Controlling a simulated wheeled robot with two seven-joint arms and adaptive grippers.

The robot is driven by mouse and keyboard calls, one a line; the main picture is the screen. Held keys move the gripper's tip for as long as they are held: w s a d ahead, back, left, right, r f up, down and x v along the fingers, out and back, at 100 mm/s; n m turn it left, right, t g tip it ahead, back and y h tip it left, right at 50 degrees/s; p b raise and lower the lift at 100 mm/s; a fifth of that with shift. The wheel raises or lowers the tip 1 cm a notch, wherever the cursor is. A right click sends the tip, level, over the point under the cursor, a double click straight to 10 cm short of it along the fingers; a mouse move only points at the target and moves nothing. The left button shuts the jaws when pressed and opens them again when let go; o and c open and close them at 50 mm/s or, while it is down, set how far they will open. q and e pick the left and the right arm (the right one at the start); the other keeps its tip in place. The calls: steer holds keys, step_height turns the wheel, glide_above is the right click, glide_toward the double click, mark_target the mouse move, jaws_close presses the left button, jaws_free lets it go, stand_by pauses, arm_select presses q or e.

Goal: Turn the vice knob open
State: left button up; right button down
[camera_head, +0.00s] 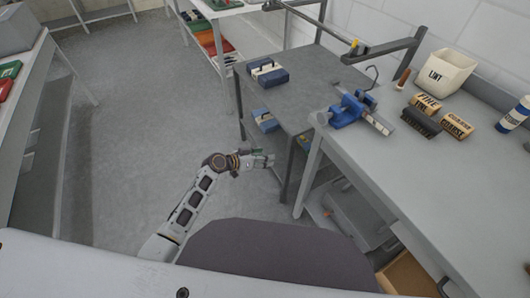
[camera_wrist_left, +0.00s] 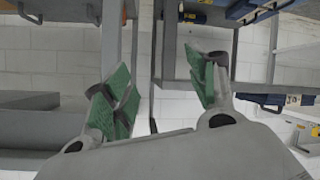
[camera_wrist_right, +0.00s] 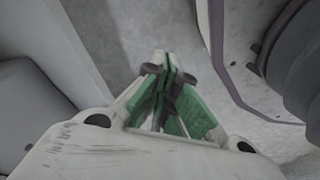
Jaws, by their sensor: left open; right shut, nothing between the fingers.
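A blue vice (camera_head: 349,110) is mounted at the near left corner of the grey workbench (camera_head: 400,165). Its knob is too small to make out clearly in the head view. My left gripper (camera_head: 264,160) is left of the bench and below its top, well apart from the vice. In the left wrist view my left gripper (camera_wrist_left: 163,85) has its green-padded fingers spread, with nothing between them. My right gripper (camera_wrist_right: 165,90) is shut and empty in the right wrist view, over the floor beside my body. It is out of the head view.
A shelf table (camera_head: 310,85) with a blue box (camera_head: 267,74) stands beyond my left gripper. The bench also holds a white bin (camera_head: 444,75), labelled blocks (camera_head: 427,105) and a blue-and-white bottle (camera_head: 514,114). Free floor (camera_head: 130,120) lies to the left.

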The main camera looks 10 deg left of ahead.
arm_select(q)
steer(key=shift+f, duration=0.25)
